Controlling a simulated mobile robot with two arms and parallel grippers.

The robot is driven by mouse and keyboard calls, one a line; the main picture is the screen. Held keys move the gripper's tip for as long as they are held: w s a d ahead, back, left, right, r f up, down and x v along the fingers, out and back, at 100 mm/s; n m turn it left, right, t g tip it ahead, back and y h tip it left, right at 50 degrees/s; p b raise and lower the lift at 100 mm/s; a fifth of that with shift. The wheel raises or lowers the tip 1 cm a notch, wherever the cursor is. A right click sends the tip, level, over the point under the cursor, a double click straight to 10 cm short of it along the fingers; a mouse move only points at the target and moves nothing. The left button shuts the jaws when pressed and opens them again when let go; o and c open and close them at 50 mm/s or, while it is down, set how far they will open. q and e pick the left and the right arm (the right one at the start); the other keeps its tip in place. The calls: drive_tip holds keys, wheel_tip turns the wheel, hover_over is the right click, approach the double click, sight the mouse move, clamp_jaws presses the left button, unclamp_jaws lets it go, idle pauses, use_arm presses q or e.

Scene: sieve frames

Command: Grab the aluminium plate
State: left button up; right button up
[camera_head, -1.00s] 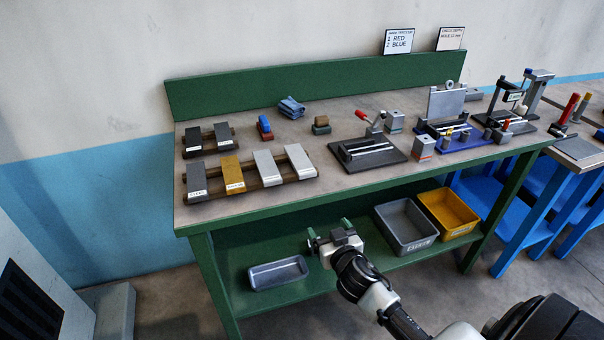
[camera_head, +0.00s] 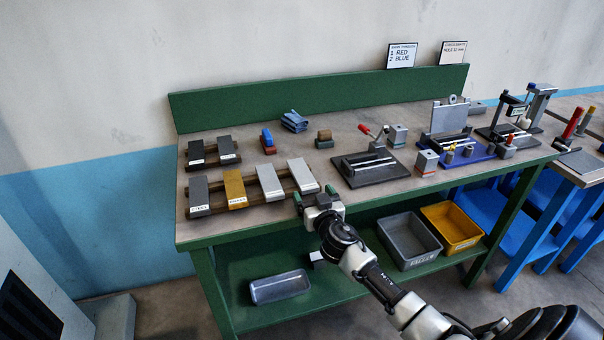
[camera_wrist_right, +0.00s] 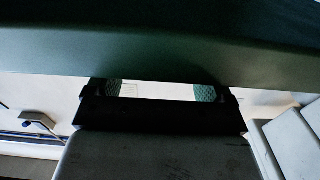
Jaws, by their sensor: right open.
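Two pale silver plates, one (camera_head: 269,182) beside another (camera_head: 302,176), lie on the right half of the front wooden rack. Their small labels are too small to read, so I cannot tell which is aluminium. A dark grey plate (camera_head: 199,195) labelled steel and a yellow plate (camera_head: 235,189) lie left of them. My right gripper (camera_head: 316,197) is open and empty at the bench's front edge, just in front of the rightmost silver plate and apart from it. Its fingers also show in the right wrist view (camera_wrist_right: 155,91), below a broad green band. My left gripper is out of view.
The bench (camera_head: 350,200) also holds a back rack with two dark plates (camera_head: 226,147), clamps and a blue fixture (camera_head: 468,149) to the right. Grey (camera_head: 409,240) and yellow (camera_head: 451,228) bins and a grey tray (camera_head: 280,287) stand on the lower shelf.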

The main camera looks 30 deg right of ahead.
drive_tip(key=shift+w+d, duration=0.15)
drive_tip(key=shift+w, duration=0.4)
drive_tip(key=c, duration=1.1)
drive_tip(key=shift+c, duration=0.4)
